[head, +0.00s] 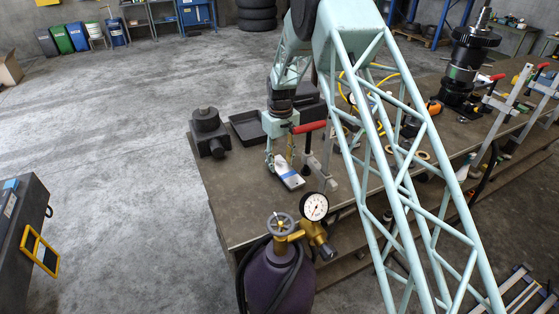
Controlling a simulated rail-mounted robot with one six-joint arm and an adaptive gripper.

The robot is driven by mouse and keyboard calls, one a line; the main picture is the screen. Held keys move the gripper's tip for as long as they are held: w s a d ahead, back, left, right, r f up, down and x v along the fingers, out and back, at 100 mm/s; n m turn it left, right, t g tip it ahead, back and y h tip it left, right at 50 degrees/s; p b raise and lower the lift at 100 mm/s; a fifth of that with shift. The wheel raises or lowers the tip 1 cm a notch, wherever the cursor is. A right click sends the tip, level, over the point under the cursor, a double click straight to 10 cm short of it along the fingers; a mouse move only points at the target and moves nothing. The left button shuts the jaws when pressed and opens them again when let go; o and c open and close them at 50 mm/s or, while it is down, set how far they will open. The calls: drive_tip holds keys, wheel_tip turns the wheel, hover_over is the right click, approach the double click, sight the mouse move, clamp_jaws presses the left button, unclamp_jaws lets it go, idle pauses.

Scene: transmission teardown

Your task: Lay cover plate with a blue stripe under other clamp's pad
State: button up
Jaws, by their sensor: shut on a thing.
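The pale cover plate (283,169) with a blue stripe is in the head view, near the left end of the workbench. My gripper (277,160) is shut on its upper end, pointing down. The plate reaches from the fingers toward the front edge of the bench. I cannot tell whether it touches the bench top. A clamp with a red handle (308,127) and a grey body (318,168) stands just right of the plate. More clamps with red handles (497,77) are at the right end of the bench. The clamp pads are too small or hidden to make out.
A dark vise-like block (208,131) and a black tray (250,127) lie left of my gripper. A purple gas cylinder (278,282) with a gauge (314,206) stands at the bench front. A dark gear assembly (464,68) stands far right. The bench's front left corner is bare.

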sight(288, 175)
drive_tip(key=shift+s+d+f, duration=0.3)
drive_tip(key=shift+s+f, duration=0.15)
drive_tip(key=shift+s, duration=0.1)
drive_tip(key=shift+s+d+f+b, duration=0.1)
drive_tip(key=shift+s+d+b, duration=0.35)
drive_tip(key=shift+s, duration=0.35)
drive_tip(key=shift+s+d+f+b, duration=0.15)
drive_tip(key=shift+s+d+b, duration=0.3)
drive_tip(key=shift+s, duration=0.3)
drive_tip(key=shift+s+d+f+b, duration=0.1)
drive_tip(key=shift+s+d+b, duration=0.35)
drive_tip(key=shift+s, duration=0.35)
drive_tip(key=shift+s, duration=0.1)
drive_tip(key=shift+f+b, duration=0.2)
drive_tip(key=shift+b, duration=0.1)
drive_tip(key=o, duration=1.2)
drive_tip(key=shift+o, duration=0.2)
wheel_tip(288, 175, up, 12)
